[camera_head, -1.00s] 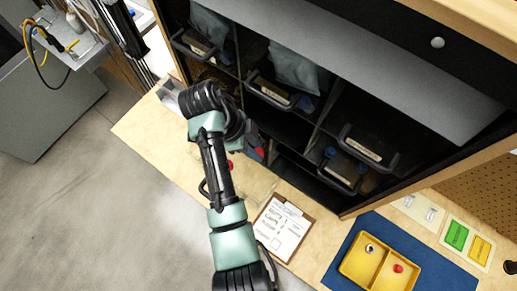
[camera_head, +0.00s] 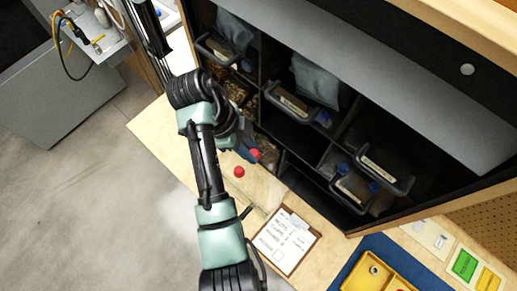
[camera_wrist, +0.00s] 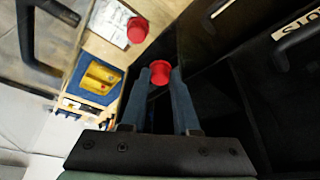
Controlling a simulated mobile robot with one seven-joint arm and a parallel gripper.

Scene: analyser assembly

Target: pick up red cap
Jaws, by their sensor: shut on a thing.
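My gripper (camera_wrist: 160,84) is shut on a red cap (camera_wrist: 160,72), which sits between the tips of its two blue-grey fingers. In the head view the held cap (camera_head: 254,154) shows at the fingertips, just in front of the dark shelf openings. A second red cap (camera_wrist: 138,29) is apart from the fingers, over the pale bench top in the wrist view. In the head view this second cap (camera_head: 239,172) is left of and below the held one. My arm hides part of the bench and shelf around the gripper.
A shelf unit with grey-handled bins (camera_head: 352,186) stands close behind the gripper. A clipboard (camera_head: 286,240) lies on the wooden bench. A yellow two-part tray (camera_head: 379,273) rests on a blue mat (camera_head: 345,270) at lower right. Bare bench (camera_head: 160,130) lies left of my arm.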

